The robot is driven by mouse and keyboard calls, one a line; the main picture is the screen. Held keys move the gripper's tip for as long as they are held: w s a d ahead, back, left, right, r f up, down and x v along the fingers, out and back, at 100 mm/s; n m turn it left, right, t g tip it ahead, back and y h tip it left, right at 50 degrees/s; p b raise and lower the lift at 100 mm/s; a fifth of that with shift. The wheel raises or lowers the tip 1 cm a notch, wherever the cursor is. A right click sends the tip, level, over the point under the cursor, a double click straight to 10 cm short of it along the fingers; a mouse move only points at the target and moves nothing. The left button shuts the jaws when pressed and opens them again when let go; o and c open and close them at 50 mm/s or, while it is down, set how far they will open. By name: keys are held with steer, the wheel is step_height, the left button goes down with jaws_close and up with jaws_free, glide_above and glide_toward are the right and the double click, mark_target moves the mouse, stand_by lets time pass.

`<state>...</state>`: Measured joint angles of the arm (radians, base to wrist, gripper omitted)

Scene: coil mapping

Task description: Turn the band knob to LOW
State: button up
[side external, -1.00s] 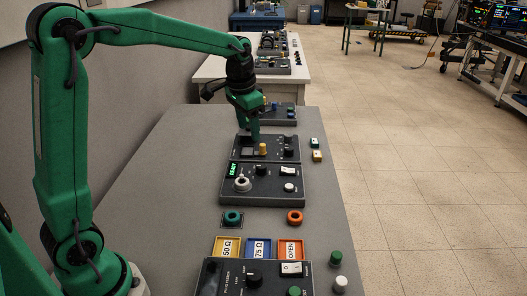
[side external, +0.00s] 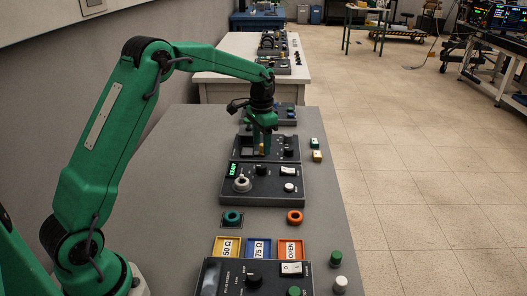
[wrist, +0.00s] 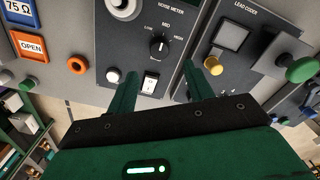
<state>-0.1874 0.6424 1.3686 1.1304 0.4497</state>
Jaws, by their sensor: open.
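The band knob (wrist: 158,47) is black and round with a white pointer mark, on the noise meter panel (wrist: 130,45), among the labels LOW, MID and HIGH. Its mark seems to point towards MID. It also shows small in the side view (side external: 261,170). My gripper (wrist: 160,70) is open and empty. In the wrist view its two green fingers stand apart, with the knob beyond and between their tips, apparently not touched. In the side view my gripper (side external: 263,151) is over the lead coder panel, behind the noise meter panel.
A white rocker switch (wrist: 151,83) and a large white knob (wrist: 119,8) share the panel. The lead coder (wrist: 244,45) has a yellow knob (wrist: 214,62) close to one finger. An orange ring (wrist: 77,65) lies beside the panels. Bare grey table (side external: 160,190) lies to the left.

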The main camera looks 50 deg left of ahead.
mark_target(262, 166)
steer(key=shift+f, duration=3.85)
steer(key=c, duration=1)
